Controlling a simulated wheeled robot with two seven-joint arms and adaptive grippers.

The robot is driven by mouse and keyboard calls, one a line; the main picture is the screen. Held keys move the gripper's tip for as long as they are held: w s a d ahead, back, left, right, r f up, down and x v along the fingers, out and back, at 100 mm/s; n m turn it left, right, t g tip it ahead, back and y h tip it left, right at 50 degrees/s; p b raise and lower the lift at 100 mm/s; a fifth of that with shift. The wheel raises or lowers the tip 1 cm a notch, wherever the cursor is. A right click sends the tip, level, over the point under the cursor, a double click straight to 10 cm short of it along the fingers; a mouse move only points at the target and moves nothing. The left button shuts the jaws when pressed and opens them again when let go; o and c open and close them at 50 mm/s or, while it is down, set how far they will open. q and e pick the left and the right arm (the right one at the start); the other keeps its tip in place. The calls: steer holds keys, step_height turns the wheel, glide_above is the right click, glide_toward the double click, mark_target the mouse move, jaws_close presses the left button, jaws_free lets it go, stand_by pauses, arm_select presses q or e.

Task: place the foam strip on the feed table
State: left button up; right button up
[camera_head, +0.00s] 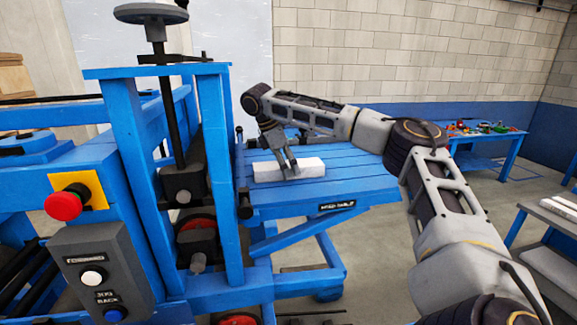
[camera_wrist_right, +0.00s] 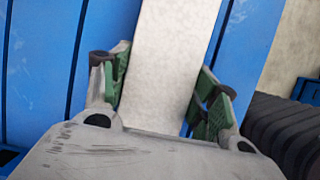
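The foam strip (camera_head: 266,171) is a long white block lying flat on the blue slatted feed table (camera_head: 350,187), near its end by the machine. My right gripper (camera_head: 287,166) reaches down over the strip in the head view. In the right wrist view the strip (camera_wrist_right: 172,60) runs between the two green-padded fingers of the gripper (camera_wrist_right: 163,85), slightly skewed to them. A narrow blue gap shows beside the right finger, so the gripper looks open around the strip. The strip's near end is hidden behind the palm. My left gripper is not in view.
The blue machine frame (camera_head: 215,150) stands directly left of the table. A control box (camera_head: 100,270) and a red button (camera_head: 63,205) are at the front left. A second blue table (camera_head: 485,137) with small parts stands at the back right. The feed table's right part is clear.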

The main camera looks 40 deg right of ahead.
steer(key=o, duration=0.5)
steer(key=shift+r, duration=0.1)
steer(key=shift+v, duration=6)
